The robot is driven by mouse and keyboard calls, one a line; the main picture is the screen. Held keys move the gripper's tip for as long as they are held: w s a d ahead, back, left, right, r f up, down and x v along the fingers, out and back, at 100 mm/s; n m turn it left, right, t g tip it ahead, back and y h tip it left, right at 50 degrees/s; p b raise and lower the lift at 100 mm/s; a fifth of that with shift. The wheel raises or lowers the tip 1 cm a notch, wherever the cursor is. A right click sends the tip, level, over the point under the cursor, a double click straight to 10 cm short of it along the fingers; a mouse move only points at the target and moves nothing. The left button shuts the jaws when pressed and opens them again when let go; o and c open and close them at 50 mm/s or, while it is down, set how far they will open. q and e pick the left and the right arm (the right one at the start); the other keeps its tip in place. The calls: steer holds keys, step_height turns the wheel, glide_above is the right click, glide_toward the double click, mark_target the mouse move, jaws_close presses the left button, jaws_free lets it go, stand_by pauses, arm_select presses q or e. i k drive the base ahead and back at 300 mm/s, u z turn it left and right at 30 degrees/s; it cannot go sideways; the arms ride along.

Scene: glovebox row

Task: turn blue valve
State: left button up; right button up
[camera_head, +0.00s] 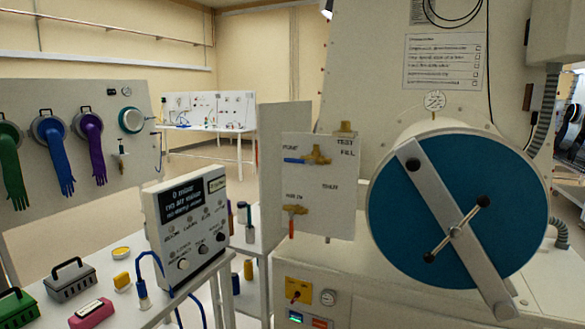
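The blue valve is a brass valve with a blue lever handle (297,160) on the upper part of a white panel (325,215), left of the large round door. The blue lever lies about level and points left from the brass body (317,154). Small print that looks like "PURGE" is above it. Lower on the same panel is a second brass valve (294,210) with an orange-red lever (291,228) hanging down. Neither of my grippers shows in the head view.
A large blue round door (405,225) with a grey crossbar fills the right. A white control box (187,225) stands on the left table with grey, green and pink items. Green, blue and purple gloves (52,150) hang on a board. Room in front of the valve panel looks clear.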

mark_target(312, 162)
steer(key=z, duration=0.9)
steer(key=i, duration=1.05)
steer(key=u, duration=0.1)
